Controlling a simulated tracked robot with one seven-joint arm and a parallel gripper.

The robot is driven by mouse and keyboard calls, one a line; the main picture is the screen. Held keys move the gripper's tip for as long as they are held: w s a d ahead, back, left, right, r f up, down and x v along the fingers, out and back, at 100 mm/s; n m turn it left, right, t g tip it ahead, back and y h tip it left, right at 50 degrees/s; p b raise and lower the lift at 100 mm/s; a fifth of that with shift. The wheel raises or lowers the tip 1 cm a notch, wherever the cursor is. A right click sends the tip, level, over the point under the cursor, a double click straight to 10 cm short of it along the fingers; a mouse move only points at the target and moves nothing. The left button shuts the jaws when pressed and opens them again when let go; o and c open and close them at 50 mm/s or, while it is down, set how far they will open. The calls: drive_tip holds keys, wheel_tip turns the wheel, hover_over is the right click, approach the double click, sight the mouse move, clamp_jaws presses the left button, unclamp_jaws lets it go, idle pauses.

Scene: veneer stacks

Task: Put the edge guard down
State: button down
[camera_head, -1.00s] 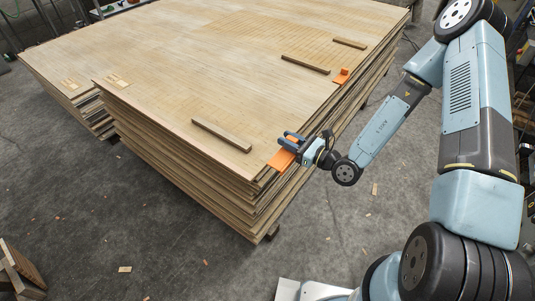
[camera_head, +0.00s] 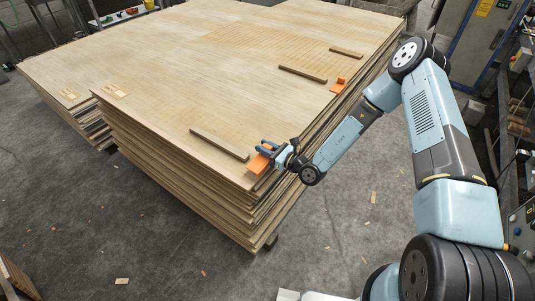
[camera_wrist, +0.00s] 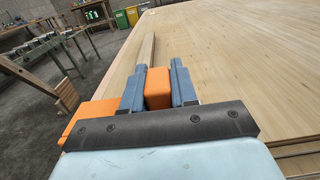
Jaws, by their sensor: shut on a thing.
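The orange edge guard (camera_head: 259,164) is at the near corner of the large veneer stack (camera_head: 227,73), over the top edge. My gripper (camera_head: 266,148) is shut on its raised block. In the wrist view, the orange block (camera_wrist: 158,88) sits between my two blue-grey fingers, and the guard's wider orange part (camera_wrist: 90,118) shows at left beyond the dark palm bar. I cannot tell whether the guard touches the top sheet. My gripper hides part of it.
A wooden batten (camera_head: 219,144) lies just left of my gripper. Two more battens (camera_head: 303,74) (camera_head: 346,52) lie farther back. Another orange guard (camera_head: 338,84) sits on the right edge. Bare veneer lies between them. A cabinet (camera_head: 480,35) stands at the back right.

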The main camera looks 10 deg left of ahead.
drive_tip(key=shift+f, duration=1.5)
drive_tip(key=shift+f, duration=0.1)
drive_tip(key=c, duration=0.9)
unclamp_jaws()
drive_tip(key=v, duration=1.2)
drive_tip(key=shift+s, duration=0.1)
